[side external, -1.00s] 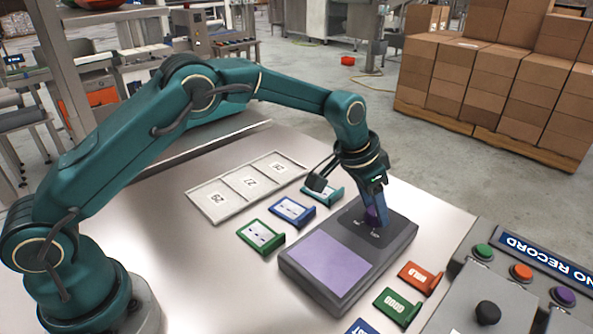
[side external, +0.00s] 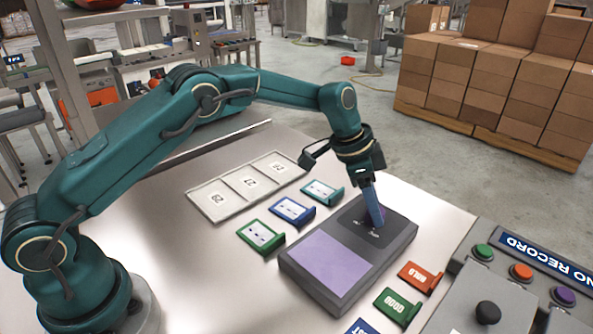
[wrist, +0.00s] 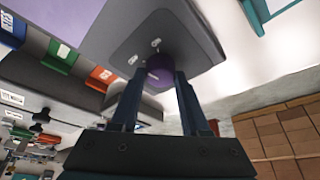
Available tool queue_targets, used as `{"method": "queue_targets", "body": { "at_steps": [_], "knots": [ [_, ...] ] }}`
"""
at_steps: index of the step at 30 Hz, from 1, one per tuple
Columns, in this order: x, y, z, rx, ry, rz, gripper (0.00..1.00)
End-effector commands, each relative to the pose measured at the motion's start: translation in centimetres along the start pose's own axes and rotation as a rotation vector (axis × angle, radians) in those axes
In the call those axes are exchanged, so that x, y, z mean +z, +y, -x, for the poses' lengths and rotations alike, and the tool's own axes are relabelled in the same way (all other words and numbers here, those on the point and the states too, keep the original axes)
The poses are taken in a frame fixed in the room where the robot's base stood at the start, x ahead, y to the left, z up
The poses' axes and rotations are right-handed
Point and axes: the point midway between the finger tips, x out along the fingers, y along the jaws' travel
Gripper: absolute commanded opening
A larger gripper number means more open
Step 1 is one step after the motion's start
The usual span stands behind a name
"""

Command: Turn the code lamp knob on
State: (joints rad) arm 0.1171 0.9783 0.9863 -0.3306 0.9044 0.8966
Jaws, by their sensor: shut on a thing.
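The code lamp is a dark grey box with a lilac panel (side external: 325,263) on its near half, standing on the metal table. Its purple knob (wrist: 160,73) sits on the dark end of the box, beside small white markings that I cannot read. My gripper (side external: 376,220) points down over that end and is shut on the knob. In the wrist view my two fingers (wrist: 158,85) lie on either side of the knob. In the side view the fingers mostly hide it. I see no light from the lilac panel.
A numbered white tray (side external: 214,208) lies behind. Green, blue and teal cards (side external: 292,210) stand left of the box. HOLD (side external: 421,277) and GOOD (side external: 397,306) cards stand to its right. A button panel (side external: 488,312) is at the right front.

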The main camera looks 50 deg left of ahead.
Motion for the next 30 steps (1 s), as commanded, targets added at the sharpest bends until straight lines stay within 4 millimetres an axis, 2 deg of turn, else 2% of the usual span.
{"method": "queue_targets", "body": {
  "at_steps": [4,12,30],
  "knots": [
    [-0.02,-0.14,0.00,0.046,0.001,-0.112,0.00],
    [-0.05,-0.21,0.01,0.091,0.001,-0.225,0.00],
    [-0.08,-0.21,0.01,0.139,0.001,-0.339,0.00]
  ]
}}
